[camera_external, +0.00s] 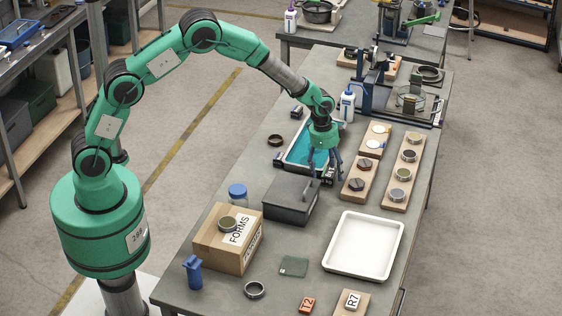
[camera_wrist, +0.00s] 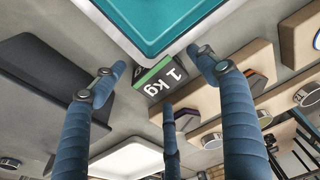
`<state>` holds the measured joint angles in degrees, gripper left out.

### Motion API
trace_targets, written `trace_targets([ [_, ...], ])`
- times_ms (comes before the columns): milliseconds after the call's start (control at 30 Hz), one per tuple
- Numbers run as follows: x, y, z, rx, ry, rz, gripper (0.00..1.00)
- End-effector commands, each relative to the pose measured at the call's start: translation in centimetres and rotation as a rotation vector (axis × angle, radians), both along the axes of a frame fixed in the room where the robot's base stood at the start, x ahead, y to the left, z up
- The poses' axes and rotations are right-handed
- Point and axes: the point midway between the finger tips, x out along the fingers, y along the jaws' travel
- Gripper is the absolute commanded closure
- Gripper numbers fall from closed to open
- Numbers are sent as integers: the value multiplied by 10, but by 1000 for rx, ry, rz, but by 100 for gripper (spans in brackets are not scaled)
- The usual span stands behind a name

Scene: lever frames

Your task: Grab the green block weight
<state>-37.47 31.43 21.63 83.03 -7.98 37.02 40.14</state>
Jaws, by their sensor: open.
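The weight block (camera_wrist: 160,82) is dark with a green band along its edge and "1 kg" in white on its face. It stands beside the teal tray's rim in the wrist view. My gripper (camera_wrist: 157,62) is open, its blue fingers spread around the block's position with gaps on both sides. In the external view my gripper (camera_external: 325,168) points down at the near right corner of the teal tray (camera_external: 297,150). There the block is mostly hidden by my fingers and I cannot make it out clearly. Whether any finger touches it I cannot tell.
A dark lidded box (camera_external: 291,200) stands close to the left of my gripper. A white tray (camera_external: 364,246) lies nearer, and a cardboard box (camera_external: 226,245) stands at the left table edge.

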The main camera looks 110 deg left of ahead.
Motion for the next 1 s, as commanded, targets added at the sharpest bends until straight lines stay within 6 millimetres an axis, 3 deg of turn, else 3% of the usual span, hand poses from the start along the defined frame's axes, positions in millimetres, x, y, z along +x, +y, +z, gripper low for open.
trace_targets([
  [100, 0, 0, 0, 0, 0, 0, 29],
  [467, 0, 0, 0, 0, 0, 0, 100],
  [1000, 1, 1, 13, 2, -3, 0, 100],
])
